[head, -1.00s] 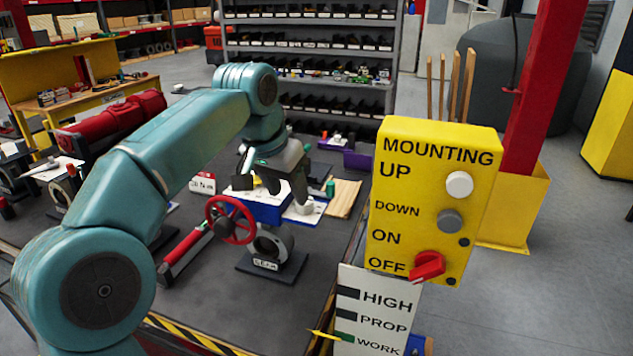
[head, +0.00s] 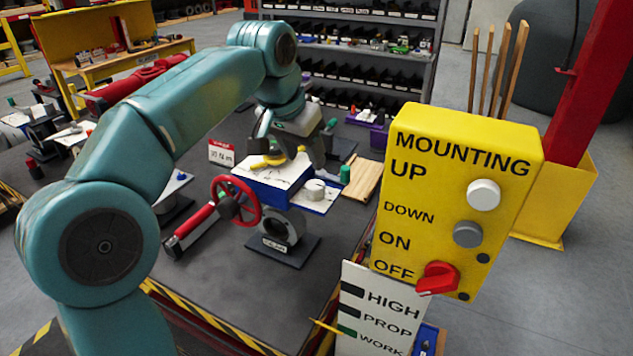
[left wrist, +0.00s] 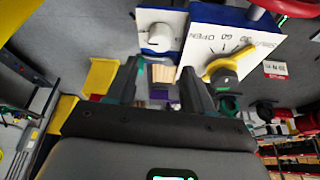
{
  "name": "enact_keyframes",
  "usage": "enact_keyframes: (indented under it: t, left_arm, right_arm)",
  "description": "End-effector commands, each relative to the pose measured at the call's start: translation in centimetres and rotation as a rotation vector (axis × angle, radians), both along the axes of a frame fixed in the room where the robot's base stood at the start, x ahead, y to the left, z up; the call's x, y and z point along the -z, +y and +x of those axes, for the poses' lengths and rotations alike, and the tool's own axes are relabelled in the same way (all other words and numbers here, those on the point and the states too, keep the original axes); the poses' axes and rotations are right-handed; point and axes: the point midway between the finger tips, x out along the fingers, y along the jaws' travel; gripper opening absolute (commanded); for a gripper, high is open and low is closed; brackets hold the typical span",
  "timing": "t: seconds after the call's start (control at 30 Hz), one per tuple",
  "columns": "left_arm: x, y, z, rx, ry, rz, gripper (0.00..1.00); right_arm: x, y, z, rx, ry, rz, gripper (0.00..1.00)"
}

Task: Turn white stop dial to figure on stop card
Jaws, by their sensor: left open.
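The white stop dial (head: 315,188) is a short white knob on a small white plate with a blue edge, beside the blue actuator box (head: 268,190). In the left wrist view the dial (left wrist: 159,36) shows a bar-like grip; its setting is too small to read. A red-and-white card (head: 221,153), apparently the stop card, stands behind the box; its figure is not clearly legible. It also shows in the left wrist view (left wrist: 275,69). My left gripper (head: 293,150) is open and empty, above and behind the dial, apart from it. My right gripper is not in view.
A yellow pointer (left wrist: 222,66) lies on the box's white scale face. A red handwheel (head: 236,201) is left of the box. The yellow MOUNTING control box (head: 455,200) and a HIGH/PROP/WORK sign (head: 378,310) stand at right. The bench front is clear.

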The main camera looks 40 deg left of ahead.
Motion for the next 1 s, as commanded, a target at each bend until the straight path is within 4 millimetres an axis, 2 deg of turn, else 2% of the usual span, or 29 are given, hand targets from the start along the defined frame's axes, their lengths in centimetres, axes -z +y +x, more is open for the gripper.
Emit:
enact_keyframes:
  t: [0.03, 0.1, 0.33, 0.5, 0.8, 0.87, 0.93, 1.0]
  left_arm:
    - [1.4, 0.1, 0.4, -0.001, 0.005, -0.001, 0.52]
    - [2.9, 0.2, 1.0, 0.0, 0.005, -0.001, 0.52]
    - [6.8, 0.4, 2.9, 0.001, 0.003, 0.0, 0.52]
    - [8.1, 0.5, 3.6, 0.001, 0.001, 0.0, 0.52]
    - [8.3, 0.5, 3.8, 0.0, 0.0, 0.0, 0.52]
    - [8.3, 0.5, 3.8, 0.0, 0.0, 0.0, 0.36]
    - [8.3, 0.5, 3.8, 0.0, -0.001, 0.0, 0.13]
    - [8.3, 0.5, 3.8, 0.0, -0.001, 0.0, 0.11]
  right_arm:
    - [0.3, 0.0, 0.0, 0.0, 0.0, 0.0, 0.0]
    - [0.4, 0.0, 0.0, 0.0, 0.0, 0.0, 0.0]
    - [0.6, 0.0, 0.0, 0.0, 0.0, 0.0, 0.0]
    - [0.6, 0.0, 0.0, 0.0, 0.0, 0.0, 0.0]
    - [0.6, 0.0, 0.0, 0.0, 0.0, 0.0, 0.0]
    - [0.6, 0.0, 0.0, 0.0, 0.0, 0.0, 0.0]
    - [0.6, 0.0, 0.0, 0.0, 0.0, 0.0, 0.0]
    - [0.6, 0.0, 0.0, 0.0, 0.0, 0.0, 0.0]
